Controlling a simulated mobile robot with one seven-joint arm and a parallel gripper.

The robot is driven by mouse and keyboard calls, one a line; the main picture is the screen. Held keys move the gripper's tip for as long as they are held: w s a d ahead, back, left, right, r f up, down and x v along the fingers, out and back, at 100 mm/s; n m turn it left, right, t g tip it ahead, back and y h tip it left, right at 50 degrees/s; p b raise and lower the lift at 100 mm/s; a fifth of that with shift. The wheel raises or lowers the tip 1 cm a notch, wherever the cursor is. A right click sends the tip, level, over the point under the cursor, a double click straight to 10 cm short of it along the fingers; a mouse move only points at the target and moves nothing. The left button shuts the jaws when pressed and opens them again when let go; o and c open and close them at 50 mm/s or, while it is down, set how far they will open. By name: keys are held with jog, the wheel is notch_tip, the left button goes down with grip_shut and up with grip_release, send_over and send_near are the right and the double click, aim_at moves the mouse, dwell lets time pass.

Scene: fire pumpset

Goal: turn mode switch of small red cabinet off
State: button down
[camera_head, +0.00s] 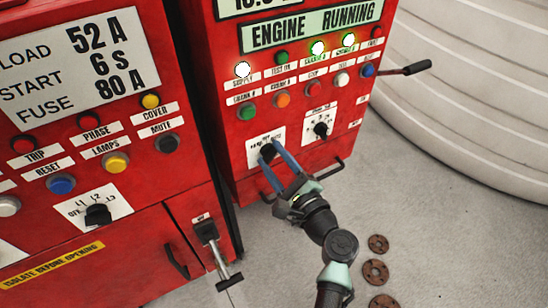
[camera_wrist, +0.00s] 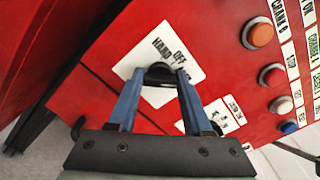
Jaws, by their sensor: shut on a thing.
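The small red cabinet (camera_head: 225,95) stands at the centre top in the head view, with an "ENGINE RUNNING" display. Its mode switch (camera_head: 267,150) is a black knob on a white plate low on the front. In the wrist view the knob (camera_wrist: 159,73) sits on the plate (camera_wrist: 183,58), which reads "OFF" and "HAND"; the rest of the lettering is partly covered. My gripper (camera_head: 270,158) has its blue fingers around the knob, shut on it; the fingers (camera_wrist: 158,88) also show in the wrist view. The exact knob pointing is hidden by the fingers.
A second black selector (camera_head: 321,129) is right of the mode switch. A larger red cabinet (camera_head: 110,250) stands close on the left, with a lever (camera_head: 207,232). A black handle (camera_head: 417,67) juts right. A pale tank (camera_head: 480,90) and rusty flanges (camera_head: 375,270) are at right.

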jog(key=shift+f+n+b, duration=0.15)
jog(key=shift+n+b, duration=0.25)
jog(key=shift+b, duration=0.1)
jog(key=shift+f+n+b, duration=0.1)
jog(key=shift+n+b, duration=0.5)
jog(key=shift+b, duration=0.1)
jog(key=shift+n+b, duration=3.3)
jog(key=shift+n, duration=0.1)
jog(key=shift+c, duration=1.6)
grip_release()
jog(key=shift+s, duration=0.1)
jog(key=b+v, duration=0.1)
jog(key=v, duration=1.2)
